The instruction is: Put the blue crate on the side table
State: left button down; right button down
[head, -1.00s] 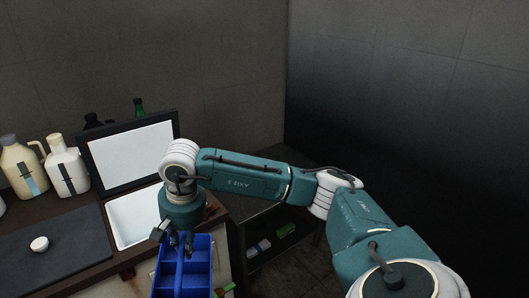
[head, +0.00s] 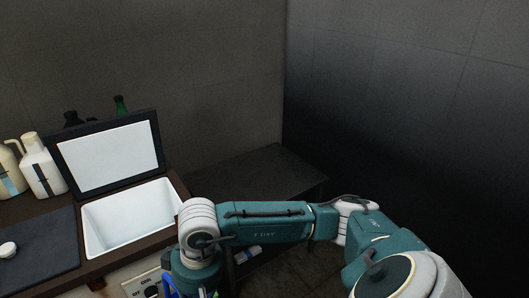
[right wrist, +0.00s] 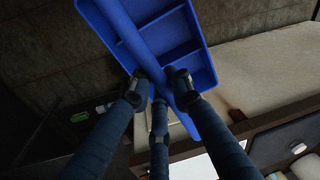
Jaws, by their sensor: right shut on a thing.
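The blue crate (right wrist: 187,45) is a divided tray with a raised central bar, and its visible compartments are empty. My right gripper (right wrist: 163,88) is shut on that bar in the right wrist view. In the head view only a sliver of the crate (head: 167,286) shows at the bottom edge, below my right wrist; the rest is cut off. The side table (head: 262,170) has a bare dark top in the corner, behind and right of my right wrist. My arm covers part of its front. My left gripper is not in view.
A wooden counter stands at the left with a white open-lidded tank (head: 130,215), its raised lid (head: 110,160) and a dark mat (head: 35,240). Pale jugs (head: 42,168) and dark bottles stand behind. Small items, one green (right wrist: 80,117), lie on a shelf below.

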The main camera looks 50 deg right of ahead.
aim_at(246, 192)
jog(key=l+u, duration=0.1)
jog(key=l, duration=0.9)
jog(key=k+l+u, duration=0.1)
jog(key=l, duration=0.9)
jog(key=i+l, duration=0.25)
jog(key=i+l+u, duration=0.1)
jog(key=i+l, duration=0.2)
jog(key=l, duration=0.2)
jog(key=i+l+u, duration=0.1)
jog(key=i+l, duration=0.15)
jog(key=l, duration=0.15)
